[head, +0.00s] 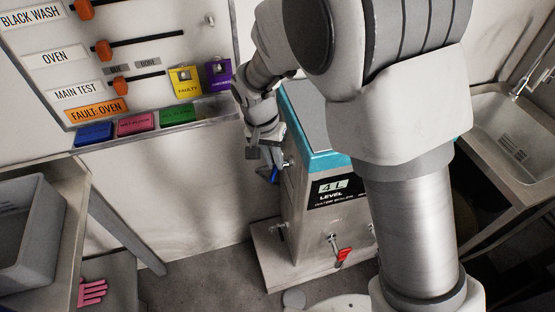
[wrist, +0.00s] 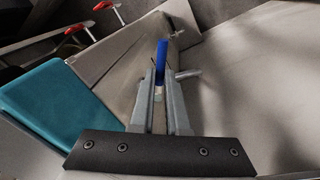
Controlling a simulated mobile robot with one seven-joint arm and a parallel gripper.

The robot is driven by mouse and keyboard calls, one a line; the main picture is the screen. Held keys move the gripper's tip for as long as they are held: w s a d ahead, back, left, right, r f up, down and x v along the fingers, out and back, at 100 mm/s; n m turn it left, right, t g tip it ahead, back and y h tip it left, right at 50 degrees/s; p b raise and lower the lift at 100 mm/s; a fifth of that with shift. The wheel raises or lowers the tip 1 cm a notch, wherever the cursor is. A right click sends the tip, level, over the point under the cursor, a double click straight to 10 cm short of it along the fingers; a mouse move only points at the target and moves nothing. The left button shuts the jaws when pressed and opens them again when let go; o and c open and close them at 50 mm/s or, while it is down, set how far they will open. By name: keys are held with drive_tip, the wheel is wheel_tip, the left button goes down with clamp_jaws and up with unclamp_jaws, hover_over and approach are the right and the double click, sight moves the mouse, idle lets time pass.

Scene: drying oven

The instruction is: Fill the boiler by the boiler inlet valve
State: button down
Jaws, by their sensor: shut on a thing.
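The boiler (head: 302,205) is a pale cabinet with a teal top edge, standing on a plinth in the middle of the head view. Its front display reads "4 L" above the word "LEVEL". A blue valve handle (head: 274,174) sits on its left side, partly hidden by my gripper (head: 262,152). In the wrist view my gripper (wrist: 160,88) is shut on the blue handle (wrist: 162,55), which sticks out beyond the fingertips. A red-handled valve (head: 343,256) is low on the boiler's front. In the wrist view the teal top (wrist: 52,100) lies at left.
A wall panel (head: 130,60) with orange sliders and coloured tags hangs at upper left. A grey basin (head: 30,225) on a bench is at left, with a pink glove (head: 92,291) nearby. A metal sink (head: 515,125) is at right. The floor left of the boiler looks clear.

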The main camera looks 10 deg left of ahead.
drive_tip(key=shift+w+m, duration=0.1)
drive_tip(key=shift+m, duration=0.2)
drive_tip(key=m, duration=0.1)
drive_tip(key=a+m, duration=0.1)
drive_tip(key=m, duration=0.1)
drive_tip(key=shift+w+a+g+p, duration=0.1)
drive_tip(key=shift+w+g+p, duration=0.1)
drive_tip(key=shift+g+p, duration=0.15)
drive_tip(key=shift+w+a+m+g+p, duration=0.1)
drive_tip(key=shift+w+a+m+p, duration=0.1)
drive_tip(key=shift+m, duration=0.45)
drive_tip(key=shift+w+a+m+g+p, duration=0.1)
drive_tip(key=shift+m+p, duration=0.15)
drive_tip(key=shift+m, duration=0.35)
drive_tip(key=shift+w+a+m+g+p, duration=0.1)
drive_tip(key=shift+a+m+p, duration=0.1)
drive_tip(key=shift+m, duration=0.45)
